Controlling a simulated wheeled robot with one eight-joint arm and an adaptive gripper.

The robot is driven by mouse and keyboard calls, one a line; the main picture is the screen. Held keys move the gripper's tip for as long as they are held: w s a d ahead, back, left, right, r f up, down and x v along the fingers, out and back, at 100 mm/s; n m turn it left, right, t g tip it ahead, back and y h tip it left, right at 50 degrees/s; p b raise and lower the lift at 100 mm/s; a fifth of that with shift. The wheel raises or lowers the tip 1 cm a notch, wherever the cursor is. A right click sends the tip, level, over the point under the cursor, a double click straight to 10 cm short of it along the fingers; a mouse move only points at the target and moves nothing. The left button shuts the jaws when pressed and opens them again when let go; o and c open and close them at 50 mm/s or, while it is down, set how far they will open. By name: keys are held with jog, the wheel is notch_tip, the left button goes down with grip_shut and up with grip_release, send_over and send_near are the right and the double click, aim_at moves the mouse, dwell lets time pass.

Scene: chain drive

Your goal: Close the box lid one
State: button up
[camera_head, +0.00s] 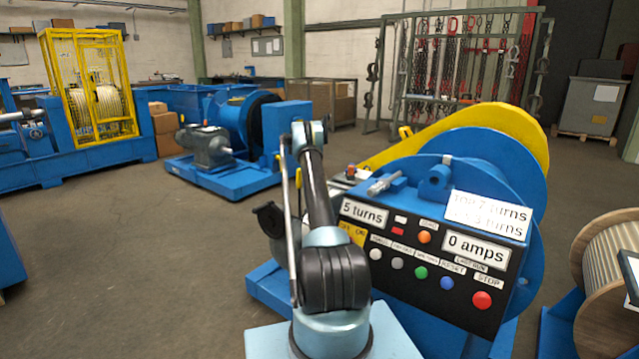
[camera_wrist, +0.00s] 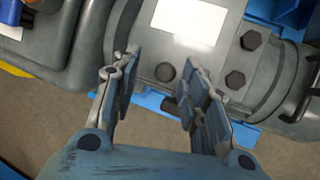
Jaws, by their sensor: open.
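My gripper (camera_wrist: 158,92) is open, with its two blue-grey fingers apart and nothing held between them. It hangs over a grey machine housing (camera_wrist: 215,50) with dark bolts and a white label. A rounded grey casing (camera_wrist: 65,50) lies to the left of the fingers. Whether the fingers touch the housing cannot be told. I cannot pick out a box lid for certain in either view, nor whether one stands open. In the head view my arm rises in front of the control panel, and my fingers cannot be made out.
A black control panel (camera_head: 390,268) with coloured buttons stands close on the right, before a blue drum (camera_head: 500,150). A wooden reel (camera_head: 600,265) is at far right. A blue machine with a grey motor (camera_head: 205,147) stands behind. Open floor (camera_head: 130,240) lies to the left.

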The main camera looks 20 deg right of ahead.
jog(key=v, duration=1.2)
